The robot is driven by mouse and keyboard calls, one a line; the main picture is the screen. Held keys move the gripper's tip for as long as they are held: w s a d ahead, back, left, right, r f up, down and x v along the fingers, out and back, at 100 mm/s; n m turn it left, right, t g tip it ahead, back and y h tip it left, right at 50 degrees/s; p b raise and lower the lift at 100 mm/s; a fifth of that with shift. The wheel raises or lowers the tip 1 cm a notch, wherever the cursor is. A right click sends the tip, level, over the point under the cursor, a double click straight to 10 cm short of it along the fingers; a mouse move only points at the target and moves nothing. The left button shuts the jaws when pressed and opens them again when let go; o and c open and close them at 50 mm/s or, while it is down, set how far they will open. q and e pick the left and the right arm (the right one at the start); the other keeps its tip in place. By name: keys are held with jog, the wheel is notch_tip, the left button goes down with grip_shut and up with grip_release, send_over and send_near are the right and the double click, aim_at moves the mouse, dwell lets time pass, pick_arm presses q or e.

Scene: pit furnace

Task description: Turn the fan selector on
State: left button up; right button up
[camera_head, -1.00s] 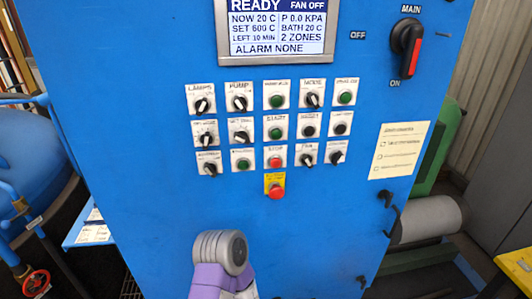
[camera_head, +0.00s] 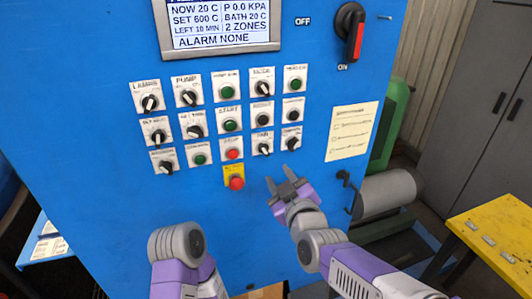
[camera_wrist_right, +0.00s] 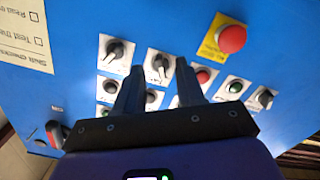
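The fan selector (camera_head: 264,149) is a black knob with a white pointer on a white plate, in the bottom row of the blue panel, right of the red stop button. My right gripper (camera_head: 281,177) is open and empty, below and slightly right of it in the head view. In the right wrist view the same selector (camera_wrist_right: 160,66) appears between the spread fingertips of my right gripper (camera_wrist_right: 160,70). I cannot tell how far the fingertips are from the panel. My left gripper is not in view; only part of that arm shows.
A red emergency button (camera_head: 236,183) on a yellow plate is left of my right gripper. Another selector (camera_head: 291,143) sits close right of the fan selector. A main switch (camera_head: 350,33) is at upper right, a paper notice (camera_head: 353,130) below it. A yellow table (camera_head: 495,240) stands at right.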

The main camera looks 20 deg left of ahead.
aim_at(265, 152)
jog(key=shift+n+y, duration=0.3)
jog(key=w+a+r, duration=0.2)
jog(key=w+a, duration=0.1)
jog(key=w+a+r, duration=0.1)
jog(key=w+a, duration=0.1)
jog(key=shift+w, duration=0.15)
jog(key=shift+c, duration=0.3)
grip_shut()
